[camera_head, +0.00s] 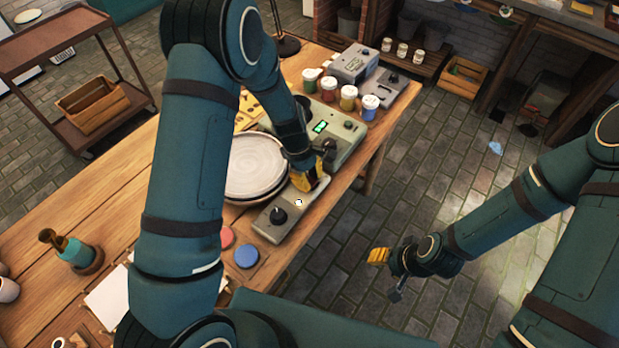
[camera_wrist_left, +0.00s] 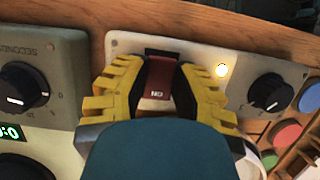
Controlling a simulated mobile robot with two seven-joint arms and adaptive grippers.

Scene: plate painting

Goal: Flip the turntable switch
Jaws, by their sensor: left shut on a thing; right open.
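In the left wrist view the box (camera_wrist_left: 215,50) carries a dark red rocker switch (camera_wrist_left: 158,80), a small lit yellow-white light (camera_wrist_left: 222,70) and a black knob (camera_wrist_left: 270,92). My left gripper (camera_head: 308,182) is over the box, its yellow fingers on both sides of the switch and shut on it. In the head view the gripper hides the switch. My right gripper (camera_head: 382,262) is open and empty, above the floor beyond the table edge.
A grey-green device with a green display (camera_head: 320,127) stands close to the box. Paint jars (camera_head: 348,98) stand behind it. Red and blue discs (camera_head: 246,256) lie in front of the box. Open floor lies to the right.

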